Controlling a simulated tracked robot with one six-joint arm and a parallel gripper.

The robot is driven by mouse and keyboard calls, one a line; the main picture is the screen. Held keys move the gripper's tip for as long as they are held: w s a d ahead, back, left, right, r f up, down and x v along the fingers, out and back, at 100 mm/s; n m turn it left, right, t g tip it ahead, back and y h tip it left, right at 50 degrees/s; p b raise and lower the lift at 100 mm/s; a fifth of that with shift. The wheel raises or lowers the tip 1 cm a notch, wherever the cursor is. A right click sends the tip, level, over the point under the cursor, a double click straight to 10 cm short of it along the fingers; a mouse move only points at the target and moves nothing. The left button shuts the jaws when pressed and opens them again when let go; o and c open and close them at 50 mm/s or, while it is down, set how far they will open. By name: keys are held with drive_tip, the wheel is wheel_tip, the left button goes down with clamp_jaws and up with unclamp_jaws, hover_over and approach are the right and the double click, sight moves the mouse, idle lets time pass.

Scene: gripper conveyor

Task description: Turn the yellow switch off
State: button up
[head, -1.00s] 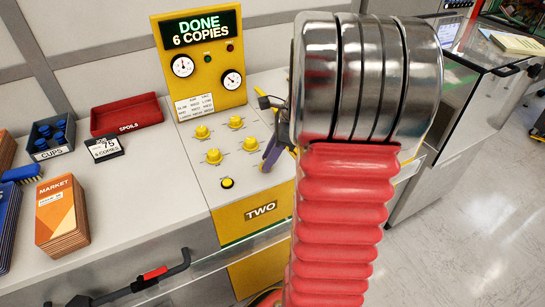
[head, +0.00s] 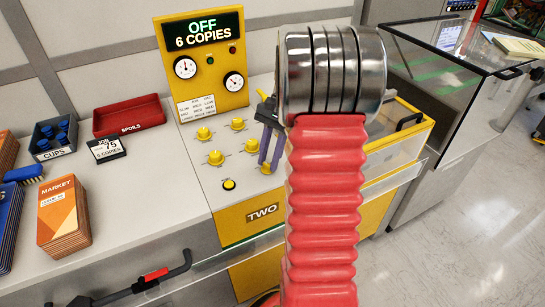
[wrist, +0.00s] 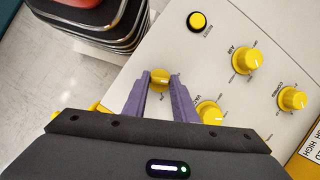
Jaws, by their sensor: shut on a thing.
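My gripper (head: 265,165) is at the right side of the yellow panel's control face. Its purple fingers are closed around a yellow switch (wrist: 160,77), one finger on each side. In the head view the switch is mostly hidden by the fingers. The wrist view shows it between the fingertips, with its label hidden or too small to read. The display (head: 204,28) on the yellow panel reads OFF, 6 COPIES.
Several yellow knobs (head: 215,157) and a black-ringed yellow button (head: 228,184) sit left of the gripper. Two gauges (head: 186,68) are above. A red SPOILS tray (head: 127,114), cups bin (head: 54,138) and MARKET stack (head: 64,210) are on the counter at left.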

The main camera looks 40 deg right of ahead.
drive_tip(key=n+g, duration=0.1)
drive_tip(key=n, duration=0.2)
drive_tip(key=shift+s+a+f, duration=0.1)
drive_tip(key=shift+a, duration=0.1)
drive_tip(key=shift+n+g, duration=0.3)
drive_tip(key=shift+n, duration=0.1)
drive_tip(key=o, duration=1)
drive_tip(key=shift+d, duration=0.1)
drive_tip(key=shift+o, duration=0.2)
drive_tip(key=shift+w+d+r+h, duration=0.1)
drive_tip(key=shift+w+r+h, duration=0.1)
drive_tip(key=shift+r+h, duration=0.15)
drive_tip(key=v, duration=1.3)
drive_tip(key=shift+d, duration=0.15)
